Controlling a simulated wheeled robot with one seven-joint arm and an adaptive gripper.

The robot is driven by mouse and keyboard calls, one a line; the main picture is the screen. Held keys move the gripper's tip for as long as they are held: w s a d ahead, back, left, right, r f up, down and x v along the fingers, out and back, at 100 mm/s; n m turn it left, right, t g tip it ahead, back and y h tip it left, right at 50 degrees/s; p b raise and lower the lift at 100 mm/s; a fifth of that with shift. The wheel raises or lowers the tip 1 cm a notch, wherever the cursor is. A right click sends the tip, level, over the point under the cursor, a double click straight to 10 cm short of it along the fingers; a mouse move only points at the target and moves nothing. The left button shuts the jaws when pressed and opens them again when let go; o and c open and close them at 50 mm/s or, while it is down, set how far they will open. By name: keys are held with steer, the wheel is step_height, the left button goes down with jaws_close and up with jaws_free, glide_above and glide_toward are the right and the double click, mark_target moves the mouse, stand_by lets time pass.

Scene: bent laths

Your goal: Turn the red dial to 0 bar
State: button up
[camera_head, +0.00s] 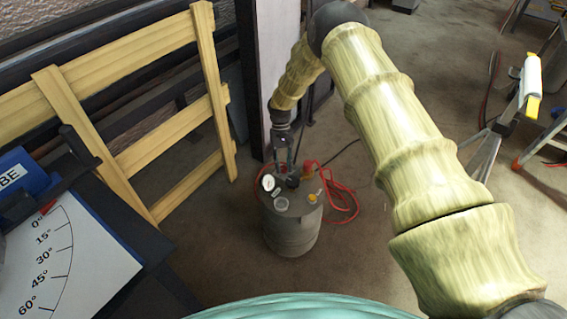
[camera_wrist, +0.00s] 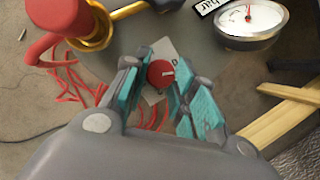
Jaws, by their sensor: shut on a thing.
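The red dial (camera_wrist: 160,74) sits between the two teal-padded fingers of my gripper (camera_wrist: 158,84) in the wrist view, with a pale plate behind it. A light pointer mark shows on its face. My gripper is shut on it. In the head view my gripper (camera_head: 284,160) reaches down to the top of a grey drum (camera_head: 291,235), and the dial is hidden there. A round white gauge (camera_wrist: 250,18) with a red needle is at the upper right of the wrist view; it also shows on the drum top in the head view (camera_head: 268,182).
A red fitting with a brass ring (camera_wrist: 95,25) and red hose (camera_head: 343,200) lie beside the dial. A wooden lath frame (camera_head: 150,75) stands left of the drum. An angle-marked board (camera_head: 75,255) is at the lower left.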

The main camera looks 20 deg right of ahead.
steer(key=n+h, duration=0.1)
steer(key=n, duration=0.1)
steer(key=n+p, duration=0.1)
steer(key=n, duration=0.1)
steer(key=shift+a+n+h, duration=0.15)
steer(key=shift+n+h, duration=0.25)
steer(key=shift+s, duration=0.1)
steer(key=o, duration=1)
steer(key=shift+o, duration=0.2)
steer(key=v, duration=1.2)
